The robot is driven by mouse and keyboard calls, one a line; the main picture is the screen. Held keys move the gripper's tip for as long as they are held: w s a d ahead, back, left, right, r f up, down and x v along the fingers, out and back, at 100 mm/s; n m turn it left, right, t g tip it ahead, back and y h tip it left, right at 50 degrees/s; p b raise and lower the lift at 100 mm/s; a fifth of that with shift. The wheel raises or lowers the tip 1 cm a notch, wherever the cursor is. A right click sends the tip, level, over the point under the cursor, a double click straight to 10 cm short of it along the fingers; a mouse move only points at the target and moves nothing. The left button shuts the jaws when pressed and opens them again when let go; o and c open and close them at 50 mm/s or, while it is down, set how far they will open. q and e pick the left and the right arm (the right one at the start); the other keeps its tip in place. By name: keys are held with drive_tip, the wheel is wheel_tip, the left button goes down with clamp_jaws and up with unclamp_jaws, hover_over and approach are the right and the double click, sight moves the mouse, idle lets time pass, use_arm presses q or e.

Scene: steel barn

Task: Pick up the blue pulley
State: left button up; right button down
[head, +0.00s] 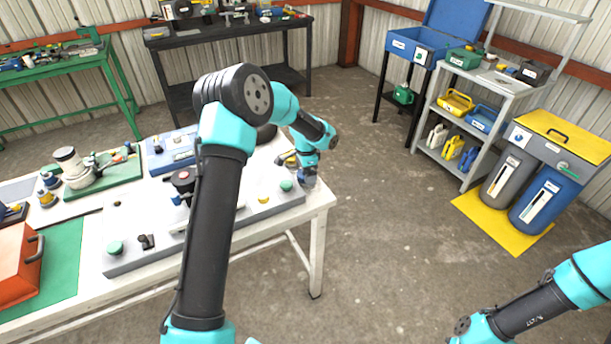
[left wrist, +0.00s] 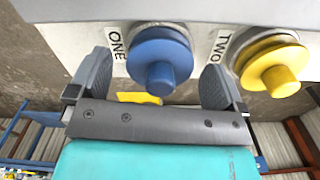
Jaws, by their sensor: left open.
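The blue pulley (left wrist: 160,58) sits on a pale grey board beside a label reading ONE, in the left wrist view. It has a wide round flange and a narrower knob facing the camera. My left gripper (left wrist: 155,80) is open, with one finger on each side of the pulley and a visible gap to both. In the head view my left gripper (head: 307,180) is low at the right end of the grey board (head: 268,213), and the pulley is mostly hidden there. My right arm enters at the lower right of the head view; its gripper is out of frame.
A yellow pulley (left wrist: 272,65) labelled TWO is close beside the right finger in the left wrist view. In the head view, green knobs (head: 115,248) and other parts stand on the board. The white table (head: 318,205) ends just right of my gripper.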

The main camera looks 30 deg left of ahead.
use_arm(q)
drive_tip(key=shift+c, duration=0.3)
drive_tip(key=c, duration=1)
drive_tip(key=shift+r, duration=0.2)
drive_tip(key=shift+r, duration=0.25)
wheel_tip(320, 180, up, 3)
drive_tip(key=shift+f, duration=0.2)
drive_tip(key=s+d, duration=0.2)
drive_tip(key=s, duration=0.2)
drive_tip(key=s+d+r, duration=0.1)
drive_tip(key=s+d, duration=0.2)
drive_tip(key=s, duration=0.2)
drive_tip(key=s+d, duration=0.2)
drive_tip(key=s, duration=0.3)
drive_tip(key=shift+s+d+r, duration=0.1)
drive_tip(key=shift+d+r, duration=0.2)
